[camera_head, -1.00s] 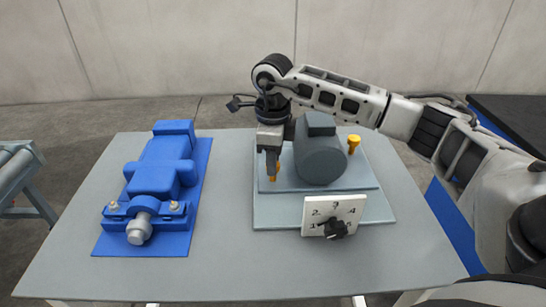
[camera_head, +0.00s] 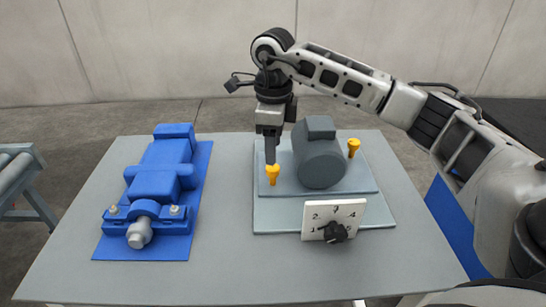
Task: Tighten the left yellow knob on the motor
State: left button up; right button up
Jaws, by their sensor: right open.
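The left yellow knob (camera_head: 272,174) stands upright on the grey motor plate, left of the grey motor (camera_head: 320,160). A second yellow knob (camera_head: 353,147) stands to the motor's right. My right gripper (camera_head: 270,158) points straight down just above the left knob. It is open, and the whole knob shows below the fingertips. In this view I cannot tell whether the fingertips touch the knob's top. My left gripper is not in view.
A white dial panel (camera_head: 348,212) with a black knob (camera_head: 336,232) stands in front of the motor. A blue pump unit (camera_head: 155,185) sits on the left of the grey table (camera_head: 230,270). The table's front and the strip between pump and motor are clear.

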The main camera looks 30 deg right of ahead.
aim_at(273, 167)
notch_tip(273, 167, up, 11)
jog(key=p, duration=0.1)
jog(key=shift+f, duration=0.15)
jog(key=shift+s, duration=0.1)
dwell(0.4)
